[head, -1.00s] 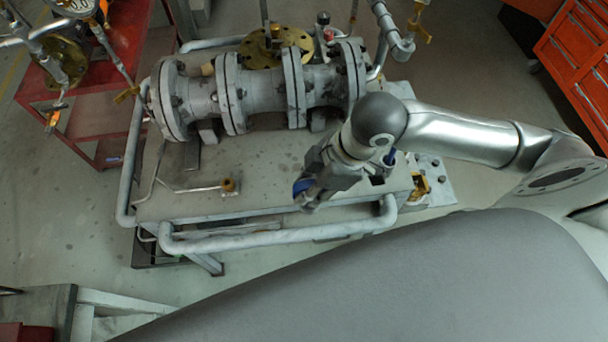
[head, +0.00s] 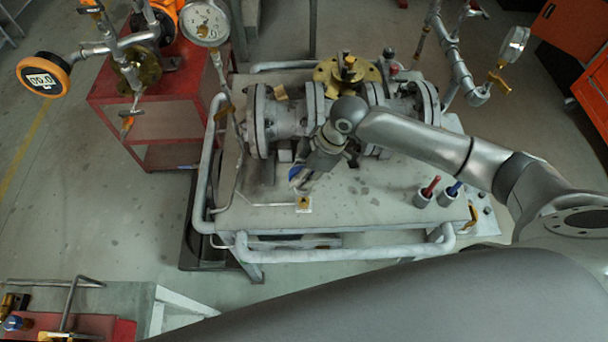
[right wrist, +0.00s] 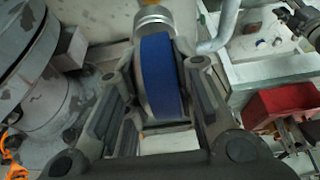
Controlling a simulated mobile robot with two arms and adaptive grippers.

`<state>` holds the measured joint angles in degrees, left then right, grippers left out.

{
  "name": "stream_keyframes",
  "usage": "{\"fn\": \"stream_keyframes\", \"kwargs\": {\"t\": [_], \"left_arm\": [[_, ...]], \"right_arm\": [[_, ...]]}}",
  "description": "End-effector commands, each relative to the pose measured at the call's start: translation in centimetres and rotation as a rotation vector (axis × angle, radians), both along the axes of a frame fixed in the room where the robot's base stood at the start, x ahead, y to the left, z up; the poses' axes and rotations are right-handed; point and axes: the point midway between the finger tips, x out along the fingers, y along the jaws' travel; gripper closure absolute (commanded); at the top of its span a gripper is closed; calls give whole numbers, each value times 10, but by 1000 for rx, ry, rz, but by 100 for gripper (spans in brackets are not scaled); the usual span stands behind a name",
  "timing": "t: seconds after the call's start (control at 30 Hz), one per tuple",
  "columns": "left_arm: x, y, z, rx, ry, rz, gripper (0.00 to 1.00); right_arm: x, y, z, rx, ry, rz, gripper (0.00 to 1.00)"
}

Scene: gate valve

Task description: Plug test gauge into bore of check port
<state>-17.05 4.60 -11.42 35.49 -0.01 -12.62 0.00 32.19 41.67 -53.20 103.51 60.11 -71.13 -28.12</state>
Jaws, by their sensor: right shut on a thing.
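My right gripper (head: 300,178) is over the valve skid's table top, in front of the flanged valve (head: 290,115). In the right wrist view, the gripper (right wrist: 160,115) is shut on a thick blue disc with a grey rim, seemingly the test gauge (right wrist: 158,75). A silver round part shows at its far end. In the head view only a little of the blue gauge (head: 295,173) shows beside the fingers. A small brass fitting at the end of a thin pipe, seemingly the check port (head: 303,203), is just below the gripper in the picture. Its bore cannot be made out. My left gripper is out of view.
Red-handled (head: 431,187) and blue-handled (head: 453,189) tools stand in grey cups on the right of the table top (head: 360,205). A grey tube rail (head: 340,255) runs along the front. A red cart (head: 160,110) with gauges stands at the left.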

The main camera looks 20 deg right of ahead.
Motion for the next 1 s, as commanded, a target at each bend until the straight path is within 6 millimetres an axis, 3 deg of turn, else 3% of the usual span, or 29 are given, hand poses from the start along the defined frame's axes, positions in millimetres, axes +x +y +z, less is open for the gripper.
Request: {"fn": "stream_keyframes", "kwargs": {"t": [0.17, 0.53, 0.8, 1.0], "left_arm": [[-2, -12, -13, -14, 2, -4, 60], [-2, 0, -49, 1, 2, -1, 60], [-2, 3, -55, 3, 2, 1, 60], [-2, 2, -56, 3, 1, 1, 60]], "right_arm": [[0, 0, -11, 2, -2, 1, 100], [0, 0, -43, 0, -2, 0, 100], [0, 0, -60, 0, 0, -1, 100], [0, 0, -63, 1, -1, 0, 100]]}}
